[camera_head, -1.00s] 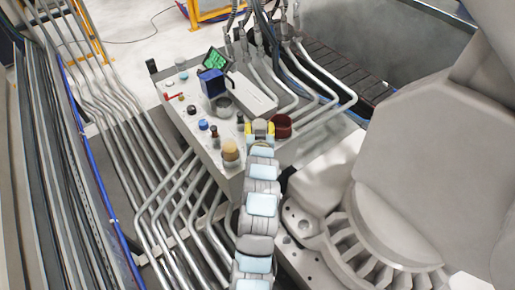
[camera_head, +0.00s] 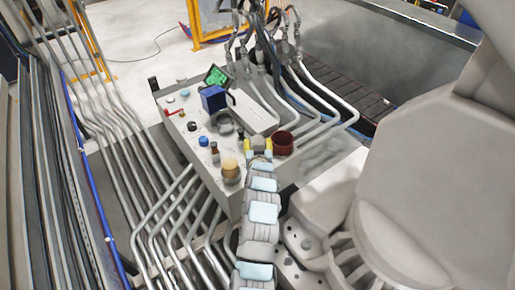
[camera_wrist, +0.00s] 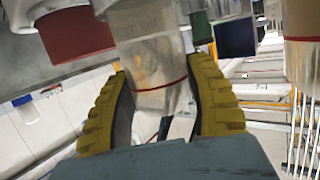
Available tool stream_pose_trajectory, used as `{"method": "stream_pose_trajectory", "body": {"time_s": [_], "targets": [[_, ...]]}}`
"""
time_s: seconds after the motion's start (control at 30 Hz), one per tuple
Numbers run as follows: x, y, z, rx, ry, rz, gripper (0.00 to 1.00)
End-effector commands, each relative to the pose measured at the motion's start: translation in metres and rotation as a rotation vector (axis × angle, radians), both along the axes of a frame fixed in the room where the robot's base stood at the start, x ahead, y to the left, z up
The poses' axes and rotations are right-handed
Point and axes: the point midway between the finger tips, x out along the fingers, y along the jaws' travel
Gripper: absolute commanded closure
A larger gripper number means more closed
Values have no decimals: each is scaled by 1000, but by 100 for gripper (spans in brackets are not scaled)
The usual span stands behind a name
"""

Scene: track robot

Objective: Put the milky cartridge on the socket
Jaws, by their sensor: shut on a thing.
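My gripper (camera_head: 258,146) has yellow fingers and is closed around the milky cartridge. In the wrist view the cartridge (camera_wrist: 150,45) is a cloudy, translucent cylinder with a thin red band, between the two fingers (camera_wrist: 165,95). In the head view only a small pale part of it (camera_head: 259,143) shows between the fingers. My gripper is at the right edge of the grey bench top, just left of a dark red cup. I cannot tell for certain which fitting is the socket, or whether the cartridge touches anything below.
The dark red cup (camera_head: 283,142) is close beside my gripper. Silver pipes (camera_head: 325,93) run behind on the right.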

Motion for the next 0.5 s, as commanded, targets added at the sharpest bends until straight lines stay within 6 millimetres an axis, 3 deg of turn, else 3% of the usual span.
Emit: {"method": "stream_pose_trajectory", "body": {"time_s": [0.1, 0.5], "targets": [[0, 0, -16, 0, 5, 1, 86], [0, 1, -18, 0, 1, 1, 86]]}}
